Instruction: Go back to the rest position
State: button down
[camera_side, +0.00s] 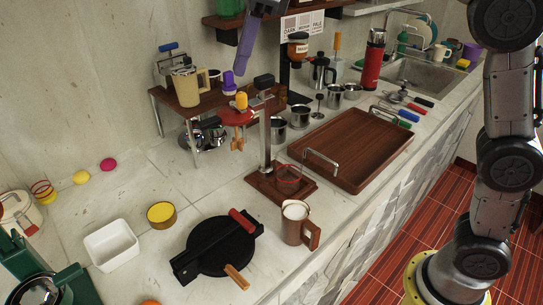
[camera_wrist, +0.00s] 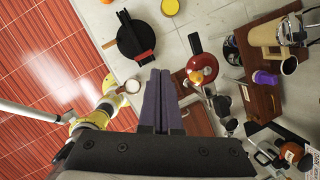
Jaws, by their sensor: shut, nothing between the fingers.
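My gripper (camera_side: 243,62) hangs in from the top of the side view, its purple fingers pointing down above the counter, near the wooden stand by the wall. In the wrist view the two purple fingers (camera_wrist: 158,76) lie side by side, pressed together with nothing held between them. The fingers are clear of the objects below them. Most of my upper arm and wrist is out of the side view.
A wooden tray (camera_side: 350,157) with metal handles lies right of a lever press (camera_side: 265,150). A brown cup (camera_side: 296,223), black round iron (camera_side: 218,246) and white dish (camera_side: 110,245) stand in front. A red flask (camera_side: 373,60) stands behind. Bare counter (camera_side: 165,190) shows at left.

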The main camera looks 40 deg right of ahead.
jog(key=s+d+n+t+h, duration=0.15)
jog(key=s+d+n, duration=0.25)
jog(key=s+d, duration=0.9)
jog(key=s+d+f+n+t, duration=0.1)
jog(key=s+f+n, duration=0.5)
jog(key=f+n, duration=0.2)
jog(key=s+d+f+n+h, duration=0.1)
jog(key=s+f+n, duration=0.5)
jog(key=f+n, duration=0.3)
jog(key=n, duration=0.3)
jog(key=shift+s+d+f+t, duration=0.2)
jog(key=shift+s+d+t, duration=0.05)
jog(key=shift+d+t, duration=0.15)
